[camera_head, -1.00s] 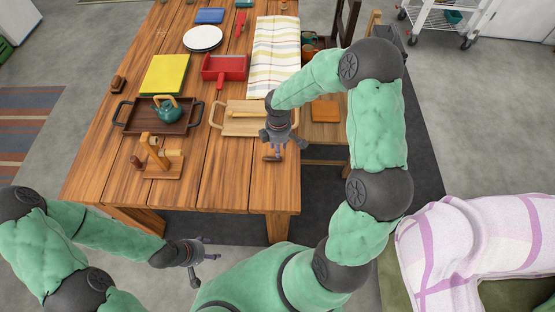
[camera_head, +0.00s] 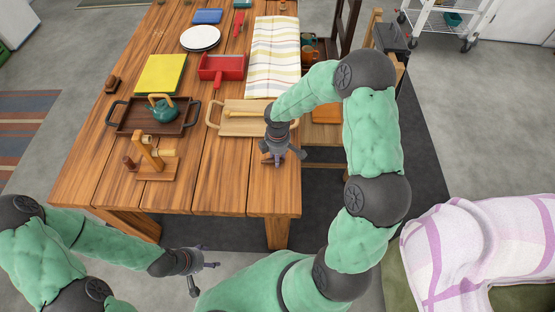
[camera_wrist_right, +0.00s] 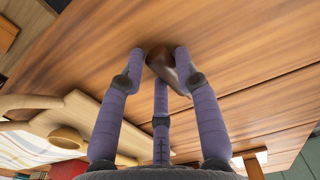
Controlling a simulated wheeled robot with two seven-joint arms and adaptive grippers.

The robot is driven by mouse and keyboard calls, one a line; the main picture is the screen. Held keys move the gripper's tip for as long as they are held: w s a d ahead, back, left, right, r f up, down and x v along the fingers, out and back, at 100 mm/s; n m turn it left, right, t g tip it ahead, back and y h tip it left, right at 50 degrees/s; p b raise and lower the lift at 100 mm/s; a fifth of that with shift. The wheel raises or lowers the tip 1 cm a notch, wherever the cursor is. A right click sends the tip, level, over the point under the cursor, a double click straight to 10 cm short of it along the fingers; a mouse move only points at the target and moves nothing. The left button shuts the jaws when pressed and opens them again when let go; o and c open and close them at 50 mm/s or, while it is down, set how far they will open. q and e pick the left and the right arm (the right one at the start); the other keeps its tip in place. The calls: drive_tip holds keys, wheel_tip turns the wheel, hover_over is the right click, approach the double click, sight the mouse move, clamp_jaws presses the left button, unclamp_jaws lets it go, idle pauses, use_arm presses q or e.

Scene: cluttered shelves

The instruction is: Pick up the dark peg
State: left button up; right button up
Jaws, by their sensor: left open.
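A dark brown peg (camera_wrist_right: 160,63) is on the wooden table, between the fingertips of my right gripper (camera_wrist_right: 160,72) in the right wrist view. My right gripper (camera_head: 281,158) is low over the table's front right part in the head view and hides the peg there. Its fingers look spread; I see no clear closed grip. My left gripper (camera_head: 205,264) is open and empty, in front of the table's front edge. Another dark brown upright piece (camera_head: 129,163) stands by a wooden stand (camera_head: 152,165) at the left front of the table.
A light wooden tray (camera_head: 227,128) with a yellowish tool lies just behind my right gripper. A dark tray (camera_head: 128,127) with a teal teapot (camera_head: 162,110) is to the left. The front middle of the table is clear.

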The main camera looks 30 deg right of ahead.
clamp_jaws()
drive_tip(key=shift+r, duration=0.15)
drive_tip(key=shift+r+p, duration=2.5)
drive_tip(key=shift+r, duration=0.4)
